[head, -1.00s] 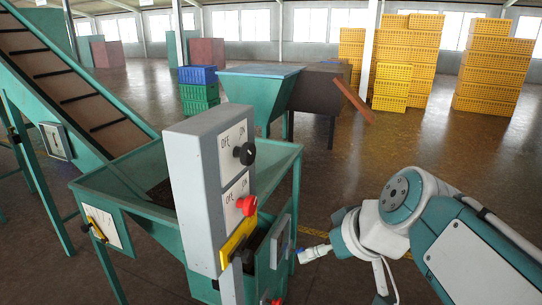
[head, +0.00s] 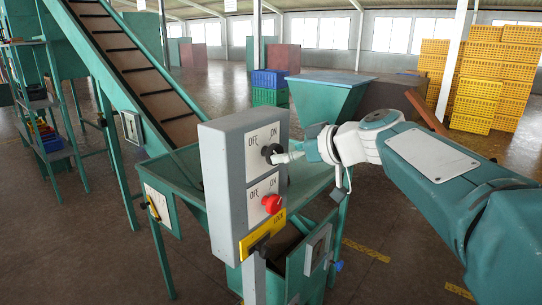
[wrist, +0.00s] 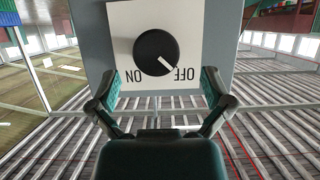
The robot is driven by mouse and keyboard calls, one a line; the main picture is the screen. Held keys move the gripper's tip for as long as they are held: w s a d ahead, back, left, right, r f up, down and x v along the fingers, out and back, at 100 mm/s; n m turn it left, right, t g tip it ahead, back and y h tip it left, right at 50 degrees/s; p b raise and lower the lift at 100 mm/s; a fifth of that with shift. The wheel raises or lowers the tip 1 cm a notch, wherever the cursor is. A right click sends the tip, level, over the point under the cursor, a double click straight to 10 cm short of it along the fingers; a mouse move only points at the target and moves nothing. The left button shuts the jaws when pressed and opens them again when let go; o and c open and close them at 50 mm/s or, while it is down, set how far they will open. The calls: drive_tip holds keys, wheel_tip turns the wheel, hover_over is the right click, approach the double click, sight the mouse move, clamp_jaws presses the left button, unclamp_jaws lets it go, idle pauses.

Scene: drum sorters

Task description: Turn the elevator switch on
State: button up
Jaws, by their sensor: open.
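A grey control box (head: 226,190) stands left of centre in the head view. Its upper panel has a black rotary knob (head: 267,153), and its lower panel has a red knob (head: 271,204); both panels read OFF and ON. My gripper (head: 287,157) is in front of the black knob. In the wrist view the black knob (wrist: 150,48) lies just beyond my open gripper (wrist: 160,77), roughly between its fingers. The labels look upside down there, and the knob's white mark points towards OFF. I cannot tell if the fingers touch the knob.
A yellow lock plate (head: 262,232) sits below the red knob. A green inclined conveyor (head: 119,102) rises behind the box, and a green hopper (head: 328,92) stands beyond. Yellow crates (head: 476,75) are stacked at the back right. Open floor lies at the right front.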

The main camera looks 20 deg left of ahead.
drive_tip(key=shift+x, duration=2.35)
drive_tip(key=shift+w, duration=0.1)
drive_tip(key=c, duration=0.6)
drive_tip(key=shift+d, duration=0.3)
drive_tip(key=c, duration=0.5)
